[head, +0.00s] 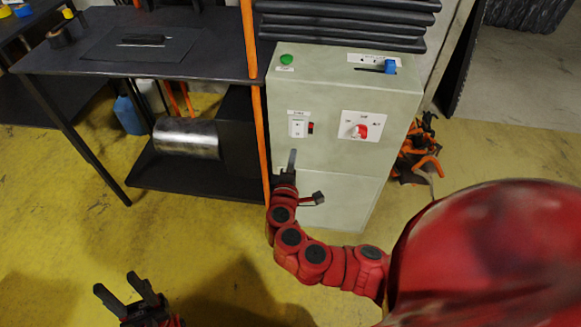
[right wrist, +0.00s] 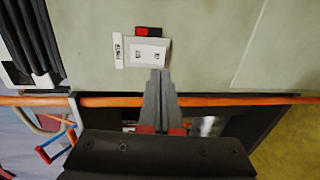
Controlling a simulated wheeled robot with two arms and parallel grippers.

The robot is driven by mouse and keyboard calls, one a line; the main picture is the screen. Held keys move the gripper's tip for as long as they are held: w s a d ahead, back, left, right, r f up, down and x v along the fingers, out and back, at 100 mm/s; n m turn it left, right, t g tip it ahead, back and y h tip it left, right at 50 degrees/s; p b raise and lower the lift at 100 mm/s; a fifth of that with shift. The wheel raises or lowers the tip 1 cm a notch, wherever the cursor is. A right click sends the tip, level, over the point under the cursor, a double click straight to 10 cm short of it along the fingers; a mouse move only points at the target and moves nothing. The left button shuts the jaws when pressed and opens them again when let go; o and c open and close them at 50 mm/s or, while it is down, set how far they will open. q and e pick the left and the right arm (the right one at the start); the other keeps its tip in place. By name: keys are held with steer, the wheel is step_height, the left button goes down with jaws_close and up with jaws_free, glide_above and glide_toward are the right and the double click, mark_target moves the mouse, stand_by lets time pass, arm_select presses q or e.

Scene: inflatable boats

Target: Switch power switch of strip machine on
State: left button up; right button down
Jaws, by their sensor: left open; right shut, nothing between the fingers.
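The strip machine (head: 325,100) is a pale grey-green cabinet. On its front is a white switch plate (head: 298,125) with a small red-and-black rocker (head: 310,128) at its right side. In the right wrist view the plate (right wrist: 147,52) and the rocker (right wrist: 148,31) show beyond my fingertips. My right gripper (head: 292,158) is shut and empty, just below the plate; its fingertips (right wrist: 160,72) reach the plate's near edge in the right wrist view. I cannot tell whether they touch. My left gripper (head: 127,287) is open and empty, low over the floor.
The cabinet also has a red rotary knob (head: 360,131), a green button (head: 287,59) and a blue slider (head: 390,66). An orange pole (head: 255,110) stands close along its left edge. A dark table (head: 215,45) is left; yellow floor is open in front.

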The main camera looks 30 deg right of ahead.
mark_target(297, 136)
steer(key=x, duration=0.6)
steer(key=shift+w+d, duration=0.2)
steer(key=shift+w, duration=0.1)
steer(key=shift+f, duration=0.1)
